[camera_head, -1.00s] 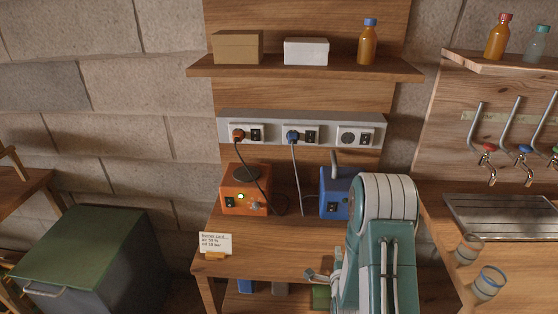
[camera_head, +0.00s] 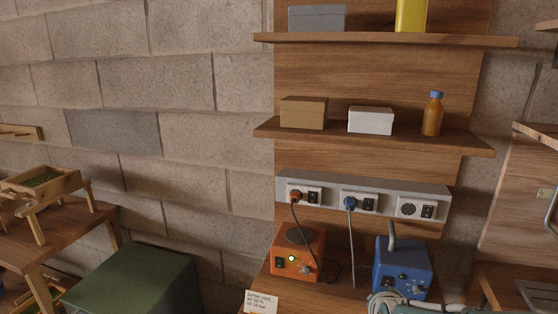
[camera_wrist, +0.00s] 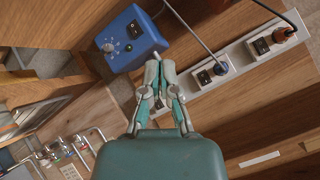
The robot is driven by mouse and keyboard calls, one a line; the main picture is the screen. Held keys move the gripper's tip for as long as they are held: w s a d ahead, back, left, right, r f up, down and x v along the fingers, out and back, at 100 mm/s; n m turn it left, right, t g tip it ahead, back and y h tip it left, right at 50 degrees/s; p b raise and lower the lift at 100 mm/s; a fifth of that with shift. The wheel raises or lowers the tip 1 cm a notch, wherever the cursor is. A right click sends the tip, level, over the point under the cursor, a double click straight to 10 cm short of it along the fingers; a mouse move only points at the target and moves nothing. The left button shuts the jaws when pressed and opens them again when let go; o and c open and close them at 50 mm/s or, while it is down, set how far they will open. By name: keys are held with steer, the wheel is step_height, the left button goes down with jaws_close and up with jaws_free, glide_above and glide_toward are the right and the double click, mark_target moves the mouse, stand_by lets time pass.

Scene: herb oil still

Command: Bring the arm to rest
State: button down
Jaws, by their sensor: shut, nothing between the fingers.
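My gripper (camera_wrist: 158,95) shows in the wrist view with its fingers together and nothing between them. In the head view part of my arm (camera_head: 405,304) shows at the bottom edge, in front of the blue device (camera_head: 402,268). The gripper itself is not clear in the head view.
An orange device (camera_head: 298,254) with a lit green lamp stands left of the blue one. Both have cables running to the wall strip (camera_head: 380,204). Shelves above hold boxes and an amber bottle (camera_head: 432,115). A green-lidded chest (camera_head: 135,282) stands at lower left.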

steer(key=s+a+r+n+g, duration=0.1)
steer(key=s+a+r+n, duration=0.1)
steer(key=s, duration=0.5)
steer(key=s+a+r+n+g, duration=0.1)
steer(key=s+r+n+g, duration=0.1)
steer(key=s, duration=0.5)
steer(key=s+a+r+n+g+y, duration=0.1)
steer(key=s+a+r+n, duration=0.1)
steer(key=s+n, duration=0.3)
steer(key=shift+s+a+r+g, duration=0.4)
steer(key=shift+s+r, duration=0.5)
steer(key=shift+s, duration=0.2)
steer(key=shift+w, duration=0.1)
